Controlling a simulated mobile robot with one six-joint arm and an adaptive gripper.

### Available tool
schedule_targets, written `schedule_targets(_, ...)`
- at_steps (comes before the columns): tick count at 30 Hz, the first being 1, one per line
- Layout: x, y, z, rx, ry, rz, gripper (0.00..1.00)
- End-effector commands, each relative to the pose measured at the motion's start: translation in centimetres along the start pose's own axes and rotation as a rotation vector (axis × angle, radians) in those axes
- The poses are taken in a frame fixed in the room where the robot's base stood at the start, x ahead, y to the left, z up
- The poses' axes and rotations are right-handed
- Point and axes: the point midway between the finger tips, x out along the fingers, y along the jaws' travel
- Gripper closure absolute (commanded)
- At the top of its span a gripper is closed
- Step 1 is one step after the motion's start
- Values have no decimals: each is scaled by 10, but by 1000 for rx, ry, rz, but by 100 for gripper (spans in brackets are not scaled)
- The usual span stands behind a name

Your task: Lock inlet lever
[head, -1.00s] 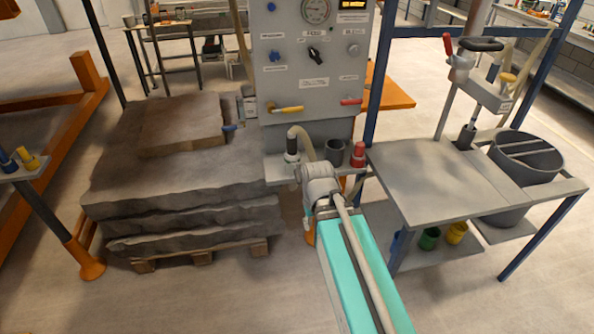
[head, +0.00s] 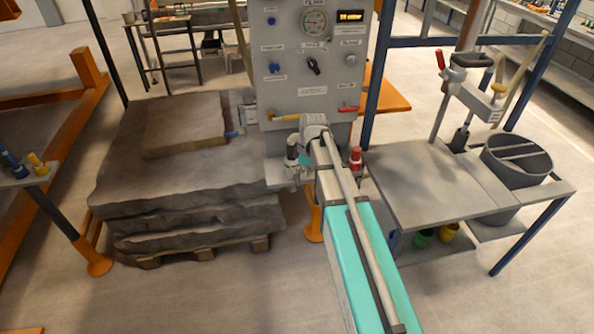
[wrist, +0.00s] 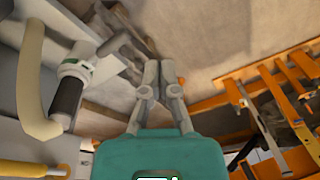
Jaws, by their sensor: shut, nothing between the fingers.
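The grey control panel (head: 310,75) has a yellow lever (head: 285,118) at its lower left and a red lever (head: 348,109) at its lower right. Both lie roughly level; which one is the inlet lever I cannot read. My wrist covers the panel's bottom edge between them in the head view and hides my fingers. In the wrist view my gripper (wrist: 160,72) is shut and empty, its fingertips together, pointing past the panel side. The yellow lever (wrist: 30,168) shows at that view's lower left, apart from the fingers.
A cream hose with a black grip (wrist: 67,97) is left of my fingers in the wrist view. A red-topped fitting (head: 356,158) stands on the shelf under the panel. Stone slabs (head: 185,190) on a pallet are at left, a grey table (head: 425,180) at right.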

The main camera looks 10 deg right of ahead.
Motion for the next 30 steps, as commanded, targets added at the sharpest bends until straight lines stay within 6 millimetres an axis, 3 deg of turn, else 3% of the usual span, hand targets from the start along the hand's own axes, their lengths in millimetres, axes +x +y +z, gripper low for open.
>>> schedule_targets(6,-26,38,-21,-230,29,-11,100)
schedule_targets(13,-42,64,-35,-429,54,-15,100)
schedule_targets(30,-46,74,-41,-528,68,-15,100)
